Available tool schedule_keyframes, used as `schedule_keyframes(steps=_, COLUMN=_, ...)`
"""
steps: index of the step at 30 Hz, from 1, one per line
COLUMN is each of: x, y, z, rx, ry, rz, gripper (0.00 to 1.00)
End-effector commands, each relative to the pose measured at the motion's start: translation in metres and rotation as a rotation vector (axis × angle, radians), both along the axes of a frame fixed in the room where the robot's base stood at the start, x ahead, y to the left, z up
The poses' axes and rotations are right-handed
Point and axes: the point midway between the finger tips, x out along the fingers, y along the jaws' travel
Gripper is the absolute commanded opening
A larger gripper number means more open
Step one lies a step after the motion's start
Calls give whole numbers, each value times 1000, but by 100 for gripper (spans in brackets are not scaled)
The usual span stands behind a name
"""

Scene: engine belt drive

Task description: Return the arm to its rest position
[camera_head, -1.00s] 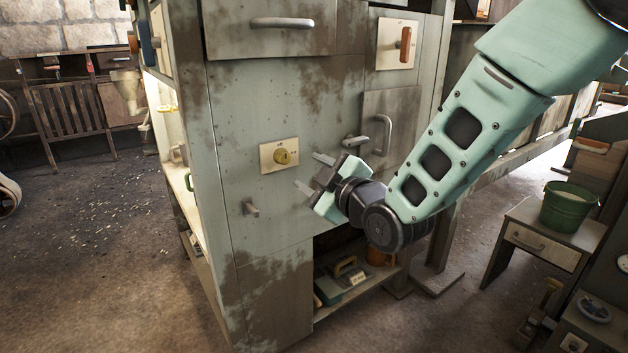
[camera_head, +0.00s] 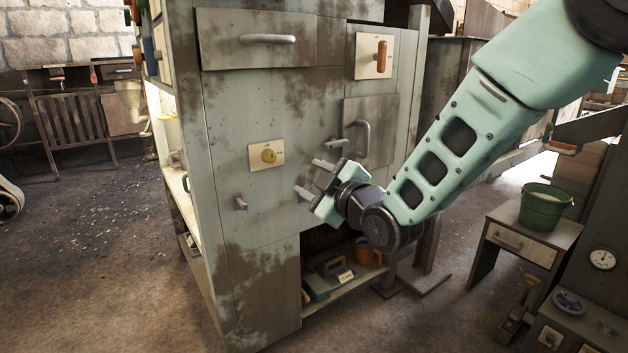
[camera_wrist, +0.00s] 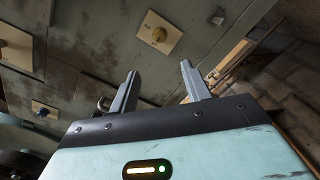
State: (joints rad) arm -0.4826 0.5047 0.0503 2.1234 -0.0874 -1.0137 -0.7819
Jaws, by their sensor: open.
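My gripper (camera_head: 308,178) is open and empty. It is in front of the grey-green, rust-stained cabinet (camera_head: 225,175), its two fingers apart and pointing left. In the head view the fingertips are to the right of the yellow knob (camera_head: 268,155) on its pale plate. My arm comes down from the upper right, bent at the wrist. In the wrist view the two fingers (camera_wrist: 158,92) stand apart with nothing between them, and the yellow knob (camera_wrist: 159,34) lies beyond them. Whether the gripper touches the cabinet I cannot tell.
The cabinet has a drawer handle (camera_head: 268,39), an orange-handled switch (camera_head: 381,57) and a small door handle (camera_head: 364,137). A low shelf holds a toolbox (camera_head: 330,277). A green bucket (camera_head: 543,207) stands on a small table at right. Open floor (camera_head: 90,260) lies left.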

Motion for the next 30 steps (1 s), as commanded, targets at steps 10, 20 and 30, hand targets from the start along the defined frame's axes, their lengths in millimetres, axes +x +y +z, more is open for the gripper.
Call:
schedule_keyframes(steps=10, x=-30, y=-4, z=-14, rx=-4, ry=231, rz=-10, gripper=48)
schedule_keyframes(steps=20, x=-176, y=-46, z=-68, rx=-93, ry=951, rz=-157, gripper=48)
schedule_keyframes(steps=30, x=-322, y=-119, z=-89, rx=-263, ry=1422, rz=-439, gripper=48)
